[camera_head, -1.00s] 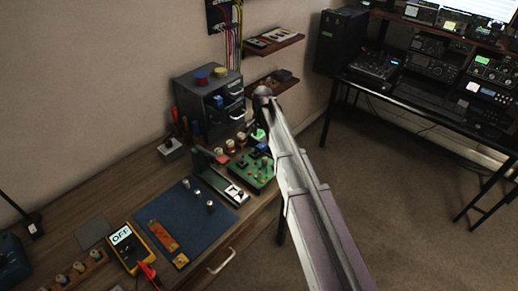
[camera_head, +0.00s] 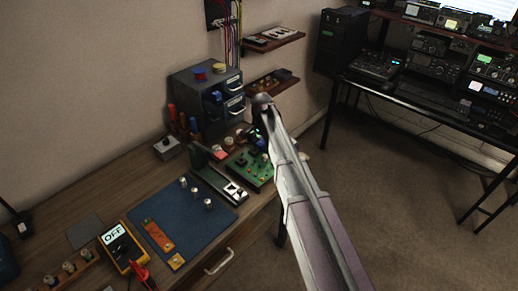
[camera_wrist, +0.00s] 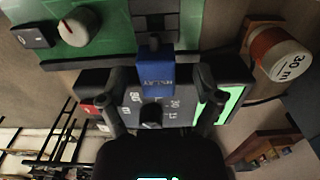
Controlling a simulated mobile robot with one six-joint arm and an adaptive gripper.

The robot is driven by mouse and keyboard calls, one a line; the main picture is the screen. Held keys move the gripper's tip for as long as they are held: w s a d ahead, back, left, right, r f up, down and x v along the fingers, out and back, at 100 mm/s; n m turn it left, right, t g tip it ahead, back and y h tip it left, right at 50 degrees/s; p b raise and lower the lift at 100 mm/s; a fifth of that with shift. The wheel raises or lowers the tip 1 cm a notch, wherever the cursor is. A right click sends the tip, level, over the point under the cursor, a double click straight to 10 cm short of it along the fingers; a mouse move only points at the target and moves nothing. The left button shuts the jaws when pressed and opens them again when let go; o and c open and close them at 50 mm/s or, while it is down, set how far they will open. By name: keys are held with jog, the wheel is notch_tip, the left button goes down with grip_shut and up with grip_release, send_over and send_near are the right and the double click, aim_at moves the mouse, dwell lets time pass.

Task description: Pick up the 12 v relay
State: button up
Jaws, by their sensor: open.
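The relay (camera_wrist: 155,76), a small blue block with white lettering, shows in the wrist view near the green circuit board (camera_wrist: 98,38). In the head view the relay (camera_head: 261,143) is a small blue spot on the green board (camera_head: 247,167), partly hidden by my arm. My gripper (camera_wrist: 162,104) is open in the wrist view, with one dark finger on each side of the relay's near end. I cannot tell whether either finger touches it. In the head view my gripper is mostly hidden behind my arm.
A cream knob (camera_wrist: 79,25) is on the board. In the head view, a grey drawer cabinet (camera_head: 190,90) stands behind, and a blue mat (camera_head: 180,225) and yellow multimeter (camera_head: 122,246) lie nearer.

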dwell(0.6)
grip_shut()
